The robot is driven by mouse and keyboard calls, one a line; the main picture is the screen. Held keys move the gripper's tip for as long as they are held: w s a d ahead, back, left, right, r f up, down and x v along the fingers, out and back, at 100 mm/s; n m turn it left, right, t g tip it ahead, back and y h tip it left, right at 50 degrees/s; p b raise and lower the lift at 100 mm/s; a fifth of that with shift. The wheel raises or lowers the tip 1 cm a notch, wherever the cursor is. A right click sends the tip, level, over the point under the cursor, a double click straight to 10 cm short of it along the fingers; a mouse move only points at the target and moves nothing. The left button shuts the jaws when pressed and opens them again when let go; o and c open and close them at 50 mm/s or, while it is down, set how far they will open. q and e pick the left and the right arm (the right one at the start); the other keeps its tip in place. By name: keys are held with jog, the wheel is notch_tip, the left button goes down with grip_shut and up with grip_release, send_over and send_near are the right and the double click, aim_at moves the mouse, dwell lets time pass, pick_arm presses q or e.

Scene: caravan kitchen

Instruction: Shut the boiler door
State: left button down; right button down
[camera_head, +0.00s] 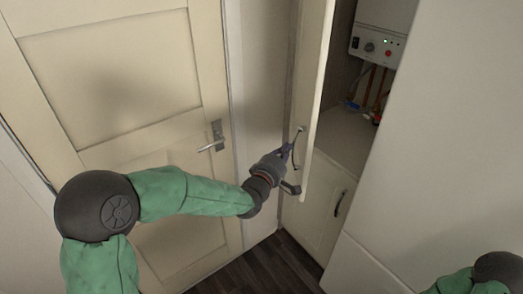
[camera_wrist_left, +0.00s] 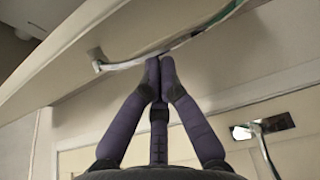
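The boiler door (camera_head: 319,75) stands open, seen nearly edge-on in the head view, with its outer face and bar handle (camera_head: 296,148) to the left. The door panel (camera_wrist_left: 75,55) and the metal handle (camera_wrist_left: 130,63) also show in the left wrist view. My left gripper (camera_head: 287,155) is at the handle on the outer side of the door. In the wrist view its dark fingers (camera_wrist_left: 160,66) come together at the tips, right at the handle bar. I cannot tell whether the bar lies between them. My right gripper is out of view.
The white boiler (camera_head: 376,46) sits inside the open cupboard, with pipes below it and a shelf (camera_head: 345,138). A lower cupboard door (camera_head: 318,215) is shut. A panelled door (camera_head: 120,80) with a lever handle (camera_head: 212,144) is at left, a plain panel (camera_head: 450,150) at right.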

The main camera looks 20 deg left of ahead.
pick_arm(q)
jog(key=w+d+b, duration=0.1)
jog(key=w+d, duration=0.5)
jog(key=d, duration=0.4)
jog(key=w+d+b, duration=0.1)
jog(key=w+d, duration=0.6)
jog(key=d, duration=0.4)
jog(key=shift+w+r, duration=0.3)
jog(key=shift+r, duration=0.05)
